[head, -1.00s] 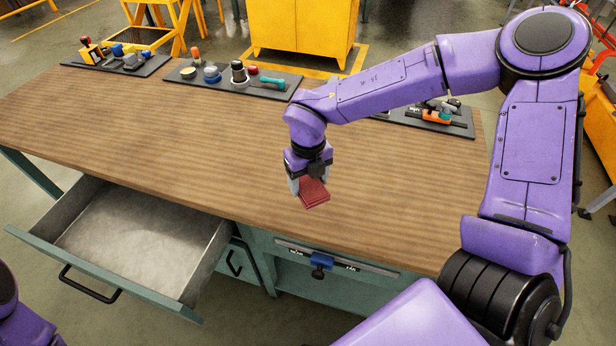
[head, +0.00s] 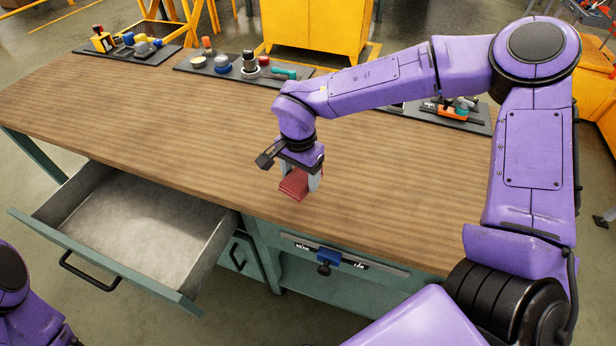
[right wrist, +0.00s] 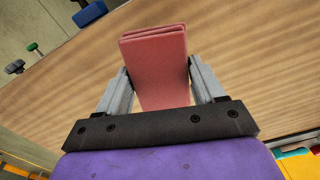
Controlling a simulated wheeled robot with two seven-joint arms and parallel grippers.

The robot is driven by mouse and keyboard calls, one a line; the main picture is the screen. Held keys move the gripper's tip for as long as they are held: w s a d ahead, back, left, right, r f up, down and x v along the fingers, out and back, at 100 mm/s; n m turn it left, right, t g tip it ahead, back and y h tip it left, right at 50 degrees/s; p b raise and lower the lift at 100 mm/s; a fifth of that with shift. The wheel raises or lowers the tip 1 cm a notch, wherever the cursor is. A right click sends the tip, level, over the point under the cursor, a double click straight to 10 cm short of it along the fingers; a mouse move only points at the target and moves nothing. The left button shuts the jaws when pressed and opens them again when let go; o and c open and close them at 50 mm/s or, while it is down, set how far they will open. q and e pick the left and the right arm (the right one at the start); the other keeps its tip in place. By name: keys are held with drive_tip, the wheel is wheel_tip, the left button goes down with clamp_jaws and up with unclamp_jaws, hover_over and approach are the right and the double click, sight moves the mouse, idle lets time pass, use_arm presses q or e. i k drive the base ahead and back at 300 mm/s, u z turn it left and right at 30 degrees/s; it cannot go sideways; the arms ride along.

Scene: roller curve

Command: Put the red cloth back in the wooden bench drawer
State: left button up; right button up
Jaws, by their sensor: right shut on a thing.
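The red cloth (head: 292,186) is a small folded stack. My right gripper (head: 302,182) is shut on it and holds it near the front part of the wooden bench top (head: 150,120). In the right wrist view the cloth (right wrist: 155,60) stands out between the two grey fingers of my right gripper (right wrist: 158,88). Whether the cloth touches the top, I cannot tell. The bench drawer (head: 140,220) at the left front is pulled open and looks empty, with a black handle. It lies to the left of the right gripper. My left gripper is out of view; only part of my left arm shows.
Dark trays with knobs and tools (head: 235,70) stand along the back edge of the bench, and another (head: 450,112) is at the right behind my arm. A blue slider (head: 328,258) sits on the bench front. The middle of the top is clear.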

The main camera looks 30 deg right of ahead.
sight(171, 244)
drive_tip(key=u, duration=0.55)
drive_tip(key=k, duration=0.6)
drive_tip(key=u, duration=0.95)
drive_tip(key=i, duration=1.25)
drive_tip(key=z, duration=0.95)
drive_tip(key=i, duration=0.5)
drive_tip(key=z, duration=0.45)
